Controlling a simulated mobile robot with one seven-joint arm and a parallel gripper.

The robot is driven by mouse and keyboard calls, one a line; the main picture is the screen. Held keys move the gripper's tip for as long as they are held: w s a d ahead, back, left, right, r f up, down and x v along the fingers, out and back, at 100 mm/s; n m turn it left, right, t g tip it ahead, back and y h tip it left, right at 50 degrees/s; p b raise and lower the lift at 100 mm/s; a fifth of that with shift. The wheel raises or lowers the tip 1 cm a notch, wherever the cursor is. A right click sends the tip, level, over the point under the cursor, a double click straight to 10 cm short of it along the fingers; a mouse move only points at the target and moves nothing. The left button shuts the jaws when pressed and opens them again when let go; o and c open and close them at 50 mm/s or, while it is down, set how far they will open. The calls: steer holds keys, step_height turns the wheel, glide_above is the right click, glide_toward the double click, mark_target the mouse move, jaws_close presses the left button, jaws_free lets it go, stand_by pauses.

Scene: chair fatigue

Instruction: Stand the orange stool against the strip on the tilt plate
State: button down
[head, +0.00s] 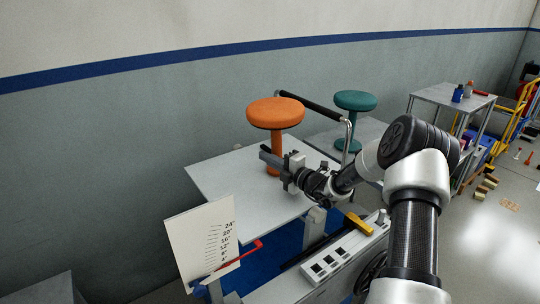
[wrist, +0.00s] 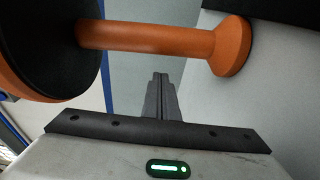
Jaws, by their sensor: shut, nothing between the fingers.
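The orange stool (head: 276,113) stands upright on the pale grey tilt plate (head: 225,177), toward its back edge. Its round seat, post and foot show in the head view; the foot is partly hidden by my gripper. In the wrist view the orange stool (wrist: 150,38) lies sideways across the top, its foot on the right. My gripper (head: 266,153) is at post height in front of the stool. Its fingers (wrist: 160,82) are together and empty, pointing beside the post, and I see no clear grip or contact. I cannot make out the strip for certain in either view.
A black padded bar (head: 310,105) on bent metal tubing rises behind the plate. A teal stool (head: 355,101) stands on a surface beyond it. A white angle scale card (head: 203,240) and red lever (head: 240,255) are at the plate's front. A grey side table (head: 440,96) stands at right.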

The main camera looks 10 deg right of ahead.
steer(key=p+v, duration=0.1)
steer(key=v, duration=0.8)
steer(key=shift+w+d, duration=0.15)
steer(key=shift+s+r, duration=0.1)
steer(key=shift+s, duration=0.2)
steer(key=shift+s+a+r+m+t+h+p, duration=0.15)
steer(key=shift+s+a+h+p, duration=0.1)
steer(key=shift+a+p, duration=0.15)
steer(key=shift+s+a+r+m+t+h+p, duration=0.1)
steer(key=shift+s+a+m+t+h+p, duration=0.05)
steer(key=shift+s+a+p, duration=0.2)
steer(key=shift+f, duration=0.1)
steer(key=shift+w, duration=0.35)
steer(key=b+x, duration=0.1)
steer(key=x, duration=0.8)
steer(key=shift+w+a+f, duration=0.1)
steer(key=shift+w+a, duration=0.15)
steer(key=shift+w, duration=0.05)
steer(key=d, duration=0.3)
steer(key=shift+d, duration=0.1)
steer(key=shift+w+d, duration=0.15)
steer(key=shift+d, duration=0.45)
